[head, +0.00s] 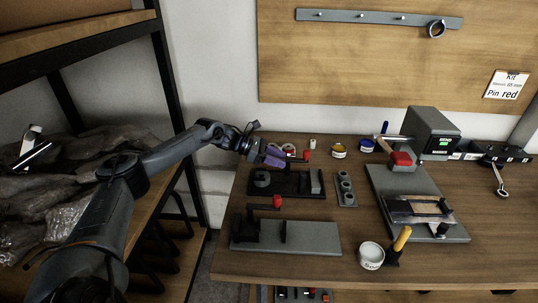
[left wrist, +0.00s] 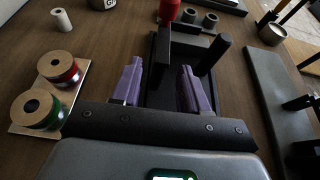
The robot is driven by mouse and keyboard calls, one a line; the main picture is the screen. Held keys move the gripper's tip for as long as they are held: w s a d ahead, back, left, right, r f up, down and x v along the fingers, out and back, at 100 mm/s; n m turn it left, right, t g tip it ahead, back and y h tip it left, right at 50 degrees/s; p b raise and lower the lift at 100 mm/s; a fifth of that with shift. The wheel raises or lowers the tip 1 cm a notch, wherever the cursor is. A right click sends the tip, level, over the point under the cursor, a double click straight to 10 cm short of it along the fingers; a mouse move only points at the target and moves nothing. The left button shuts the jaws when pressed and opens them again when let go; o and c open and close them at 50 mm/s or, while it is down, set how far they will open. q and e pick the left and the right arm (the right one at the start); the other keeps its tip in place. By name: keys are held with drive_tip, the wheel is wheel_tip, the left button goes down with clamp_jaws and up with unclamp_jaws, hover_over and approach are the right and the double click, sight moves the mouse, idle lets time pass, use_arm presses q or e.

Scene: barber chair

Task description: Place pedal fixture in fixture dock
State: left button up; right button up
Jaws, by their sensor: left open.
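A dark tray-like fixture (head: 298,192) with upright black parts lies on the bench. I cannot tell for certain whether it is the pedal fixture or the dock. My left gripper (head: 274,155) is at its back left edge, with purple fingers. In the left wrist view my left gripper (left wrist: 158,90) is open, its fingers apart above the dark tray, with upright black parts (left wrist: 214,55) just beyond them. A grey plate with black uprights (head: 310,237) lies in front of the tray. A larger grey base (head: 395,180) with a screen box stands to the right. My right gripper is not in view.
A holed grey block (head: 346,189) stands right of the tray. A white jar (head: 371,255) and a yellow-handled tool (head: 402,239) are near the front. Red and green spools (left wrist: 58,66) lie left of the gripper. A shelf (head: 75,35) with wrapped bundles stands at left.

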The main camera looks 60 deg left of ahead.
use_arm(q)
drive_tip(key=shift+v, duration=0.85)
drive_tip(key=shift+p+v, duration=0.95)
drive_tip(key=shift+v, duration=0.25)
drive_tip(key=shift+r, duration=0.1)
